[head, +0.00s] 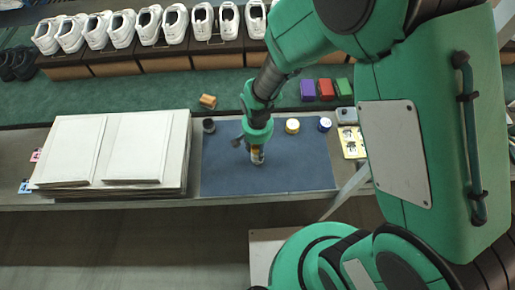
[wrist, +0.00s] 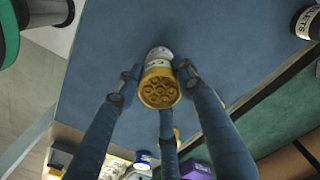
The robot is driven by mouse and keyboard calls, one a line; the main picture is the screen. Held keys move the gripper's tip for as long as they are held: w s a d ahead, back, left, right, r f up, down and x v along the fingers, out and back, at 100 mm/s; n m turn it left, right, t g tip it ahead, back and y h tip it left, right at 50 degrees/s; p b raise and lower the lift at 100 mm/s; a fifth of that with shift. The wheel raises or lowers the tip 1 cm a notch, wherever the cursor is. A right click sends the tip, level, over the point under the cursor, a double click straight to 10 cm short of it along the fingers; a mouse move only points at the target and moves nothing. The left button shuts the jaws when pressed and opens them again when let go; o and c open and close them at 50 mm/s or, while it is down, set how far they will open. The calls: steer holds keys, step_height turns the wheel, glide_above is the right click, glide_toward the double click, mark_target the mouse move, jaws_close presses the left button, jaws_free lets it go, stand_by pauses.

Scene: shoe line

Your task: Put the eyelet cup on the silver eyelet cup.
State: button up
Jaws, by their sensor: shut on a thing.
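My gripper (head: 256,150) is over the front middle of the blue mat. Its fingers, seen in the wrist view (wrist: 158,85), are shut around a cup (wrist: 160,88) with a white label and a gold end showing round eyelet shapes. I cannot tell whether this cup touches the mat. A dark cup (head: 208,126) stands at the mat's back left corner; in the wrist view it (wrist: 306,22) shows a white label ending in "LETS". A yellow-topped cup (head: 292,126) and a blue-and-white cup (head: 324,125) stand at the back right. I cannot tell which is silver.
The blue mat (head: 225,180) has bare room around my gripper. White panels (head: 110,150) are stacked to its left. A yellow card (head: 352,142) lies to its right. Purple, red and green blocks (head: 326,89) and a row of white shoes (head: 174,24) are beyond the table.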

steer(key=o, duration=1.3)
steer(key=shift+f, duration=0.1)
steer(key=shift+c, duration=0.2)
step_height(320, 180, up, 12)
steer(key=p, duration=0.3)
step_height(320, 180, up, 10)
steer(key=t, duration=0.1)
glide_above(258, 146)
steer(key=d, duration=0.4)
steer(key=s+d+r+n+t, duration=0.1)
steer(key=s+d+r, duration=0.2)
steer(key=d+r, duration=0.35)
steer(key=s+d+r+n+t, duration=0.1)
steer(key=s+d+r+t, duration=0.2)
steer(key=r, duration=0.6)
steer(key=s+d+r, duration=0.4)
steer(key=s+r, duration=0.2)
steer(key=s, duration=0.2)
steer(key=shift+s+d+r+n+t, duration=0.15)
steer(key=shift+s+r+n+t, duration=0.1)
steer(key=shift+r+n+t, duration=0.1)
